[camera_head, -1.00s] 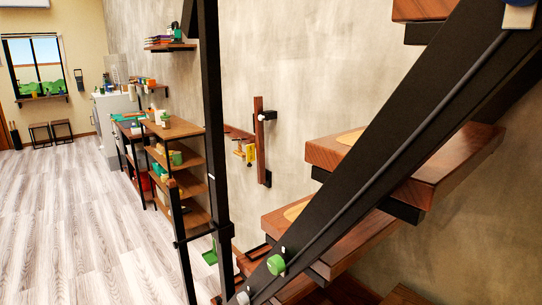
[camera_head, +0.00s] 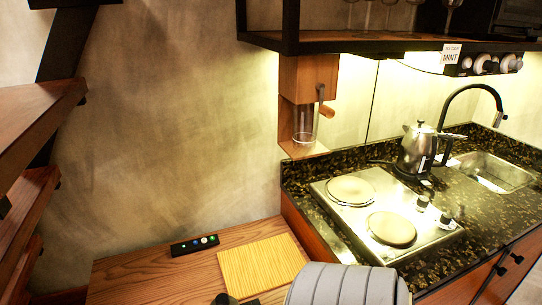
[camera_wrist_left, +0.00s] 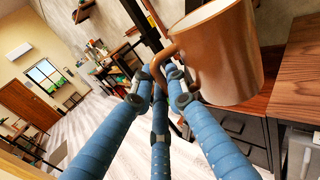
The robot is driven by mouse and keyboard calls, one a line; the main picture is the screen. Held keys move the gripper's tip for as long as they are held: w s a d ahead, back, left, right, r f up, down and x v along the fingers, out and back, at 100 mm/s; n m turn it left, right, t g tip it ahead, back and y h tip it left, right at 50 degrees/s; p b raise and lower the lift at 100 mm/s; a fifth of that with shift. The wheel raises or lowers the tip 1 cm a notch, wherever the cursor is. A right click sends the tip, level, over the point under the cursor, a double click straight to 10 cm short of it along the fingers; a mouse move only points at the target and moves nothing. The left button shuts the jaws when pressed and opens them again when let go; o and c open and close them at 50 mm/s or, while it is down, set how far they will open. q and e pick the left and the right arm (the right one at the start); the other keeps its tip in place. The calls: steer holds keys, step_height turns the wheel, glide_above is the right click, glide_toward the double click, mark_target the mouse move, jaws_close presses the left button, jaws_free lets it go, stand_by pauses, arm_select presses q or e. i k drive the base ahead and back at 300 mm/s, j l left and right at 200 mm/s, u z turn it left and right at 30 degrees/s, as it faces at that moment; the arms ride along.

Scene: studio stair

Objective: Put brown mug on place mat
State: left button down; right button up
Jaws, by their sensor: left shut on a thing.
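The brown mug (camera_wrist_left: 228,60) is close up in the left wrist view, at the upper right, with its pale inside showing at the top. My left gripper (camera_wrist_left: 160,88), with blue wrapped fingers, is shut on the mug's handle. The mug's body is to the right of the fingers. In the head view a yellow striped place mat (camera_head: 258,267) lies bare on a wooden surface. Neither the mug nor my grippers show in the head view.
The wooden top (camera_head: 150,272) is clear left of the mat, with a small black button panel (camera_head: 194,245) behind it. A grey ribbed shape (camera_head: 345,285) partly covers the front right. A hob (camera_head: 380,215), kettle (camera_head: 418,150) and sink (camera_head: 495,172) stand right; stairs (camera_head: 30,120) are left.

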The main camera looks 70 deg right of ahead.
mark_target(286, 263)
steer(key=z, duration=1.45)
steer(key=i+l+z, duration=0.2)
steer(key=l, duration=0.25)
steer(key=l+z, duration=0.15)
steer(key=l, duration=0.25)
steer(key=i+l+z, duration=0.2)
steer(key=l, duration=0.2)
steer(key=k+l, duration=0.05)
steer(key=k, duration=0.05)
